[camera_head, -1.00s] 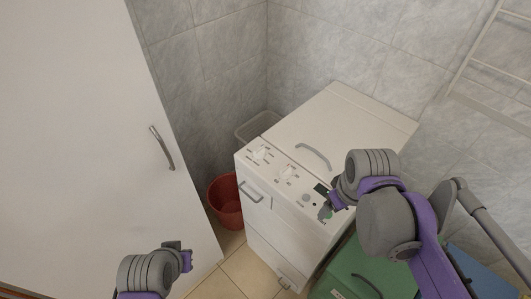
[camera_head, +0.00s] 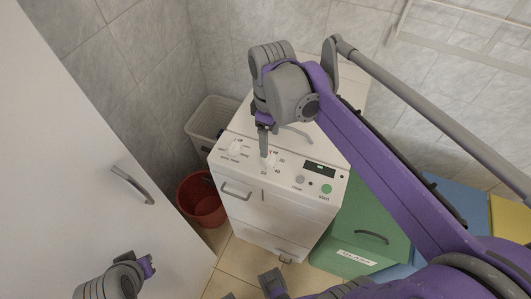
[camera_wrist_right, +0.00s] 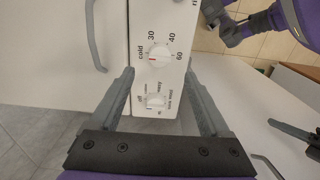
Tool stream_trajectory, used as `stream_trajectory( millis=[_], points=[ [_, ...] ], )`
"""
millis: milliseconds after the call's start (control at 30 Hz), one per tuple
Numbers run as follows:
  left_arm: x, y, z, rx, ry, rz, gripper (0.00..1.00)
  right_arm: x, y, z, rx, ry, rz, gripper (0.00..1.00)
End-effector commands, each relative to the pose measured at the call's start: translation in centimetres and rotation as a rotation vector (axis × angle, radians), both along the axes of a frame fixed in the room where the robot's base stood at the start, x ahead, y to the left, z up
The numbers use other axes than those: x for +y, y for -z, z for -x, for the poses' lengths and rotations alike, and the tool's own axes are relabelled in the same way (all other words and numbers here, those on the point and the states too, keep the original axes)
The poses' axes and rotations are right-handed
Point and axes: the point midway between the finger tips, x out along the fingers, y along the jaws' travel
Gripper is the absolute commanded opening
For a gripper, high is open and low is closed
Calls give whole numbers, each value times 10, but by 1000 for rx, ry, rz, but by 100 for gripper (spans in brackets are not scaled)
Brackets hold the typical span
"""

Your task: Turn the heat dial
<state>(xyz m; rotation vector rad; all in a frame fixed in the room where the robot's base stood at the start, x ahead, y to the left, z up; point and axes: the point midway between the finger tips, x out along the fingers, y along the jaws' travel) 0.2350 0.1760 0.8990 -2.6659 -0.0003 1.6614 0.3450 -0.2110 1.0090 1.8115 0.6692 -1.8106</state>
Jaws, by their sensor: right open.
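The heat dial (camera_wrist_right: 160,55) is a round white knob marked cold, 30, 40 and 60; its red mark is on the side of the word cold. In the head view the heat dial (camera_head: 271,161) sits on the white washing machine's (camera_head: 262,205) front panel. My right gripper (camera_wrist_right: 158,71) is open, with its fingers on either side of the dial area; contact cannot be told. In the head view the right gripper (camera_head: 264,151) hangs over the panel and partly hides the dials. My left gripper (camera_head: 148,264) is at the lower left, away from the machine; its jaw opening is unclear.
A second dial (camera_wrist_right: 155,101) lies beside the heat dial. A display (camera_head: 320,168) and a green button (camera_head: 327,189) are to the right. A red bucket (camera_head: 201,200), a pale basket (camera_head: 212,117) and green bin (camera_head: 362,225) flank the machine. A white door (camera_head: 85,190) stands left.

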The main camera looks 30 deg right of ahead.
Motion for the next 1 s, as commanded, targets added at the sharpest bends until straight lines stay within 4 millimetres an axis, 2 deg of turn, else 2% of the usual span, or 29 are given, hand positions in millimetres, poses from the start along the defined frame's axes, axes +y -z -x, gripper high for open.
stream_trajectory(
  millis=[200,400,567,833,867,1000],
  points=[
    [0,5,1,2,0,0,0,0,44,0,0,0,0,80],
    [0,8,2,4,0,0,0,0,73,0,0,0,0,80],
    [0,9,2,4,0,0,0,0,82,0,0,0,0,80],
    [0,9,2,4,0,0,0,0,83,0,-1,1,1,80],
    [0,9,2,4,0,0,0,0,83,0,-1,1,1,77],
    [0,9,2,4,0,0,0,0,83,0,-1,1,1,51]
  ],
)
